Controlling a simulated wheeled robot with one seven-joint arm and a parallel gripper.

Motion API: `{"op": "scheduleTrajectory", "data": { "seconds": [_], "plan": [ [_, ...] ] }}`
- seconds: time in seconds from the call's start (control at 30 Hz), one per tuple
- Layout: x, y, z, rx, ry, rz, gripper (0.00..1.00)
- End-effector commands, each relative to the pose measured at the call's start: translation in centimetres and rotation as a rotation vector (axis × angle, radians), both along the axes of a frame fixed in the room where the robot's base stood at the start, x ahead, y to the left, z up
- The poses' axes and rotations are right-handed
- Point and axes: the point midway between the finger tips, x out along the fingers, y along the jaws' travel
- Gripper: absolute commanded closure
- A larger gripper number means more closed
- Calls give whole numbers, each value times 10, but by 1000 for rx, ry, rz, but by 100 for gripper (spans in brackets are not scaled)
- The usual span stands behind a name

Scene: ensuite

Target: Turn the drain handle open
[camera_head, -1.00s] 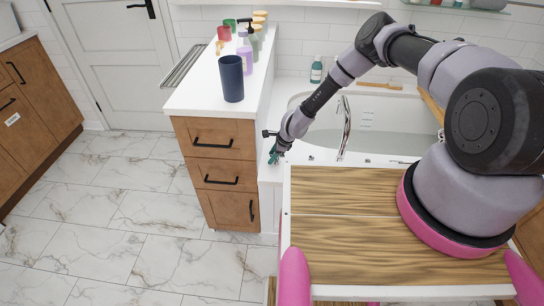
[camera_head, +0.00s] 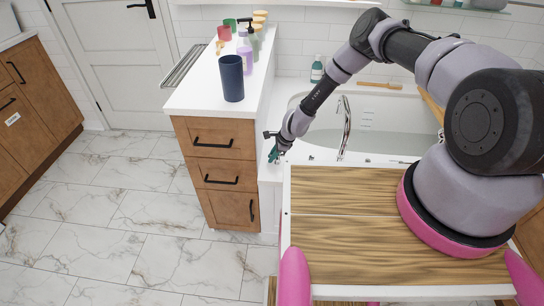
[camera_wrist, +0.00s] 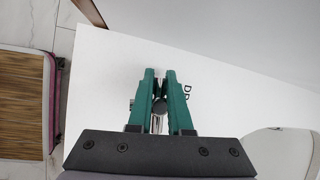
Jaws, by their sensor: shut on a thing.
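The drain handle (camera_wrist: 159,106) is a small chrome piece with a dark round part, seen in the wrist view between my green fingers. It stands on a white surface, with partly covered dark letters beginning "DR" just right of the fingers. My gripper (camera_wrist: 160,76) is shut on the handle, one finger on each side. In the head view my gripper (camera_head: 273,156) is low at the white tub ledge, between the drawer cabinet and the tub. The handle cannot be made out there.
A bathtub (camera_head: 378,145) with a tall chrome faucet (camera_head: 345,127) lies right of my gripper. A wooden drawer cabinet (camera_head: 222,170) stands close on the left, its white top holding a dark blue cup (camera_head: 232,78) and several other items. The marble floor (camera_head: 120,220) is clear.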

Motion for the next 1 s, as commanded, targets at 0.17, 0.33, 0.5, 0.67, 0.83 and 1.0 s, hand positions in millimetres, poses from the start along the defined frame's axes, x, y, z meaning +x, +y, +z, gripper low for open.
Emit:
{"op": "scheduleTrajectory", "data": {
  "seconds": [0.17, 0.33, 0.5, 0.67, 0.83, 1.0],
  "plan": [
    [-2, 0, 1, -1, -3, 147, 100],
    [-6, -1, 1, -1, -1, 309, 100],
    [-10, -3, 1, -1, -1, 471, 100],
    [-13, -5, 1, 0, -1, 623, 100],
    [-15, -8, 0, -1, -2, 785, 100],
    [-18, -11, 0, 0, 0, 946, 100]
  ]
}}
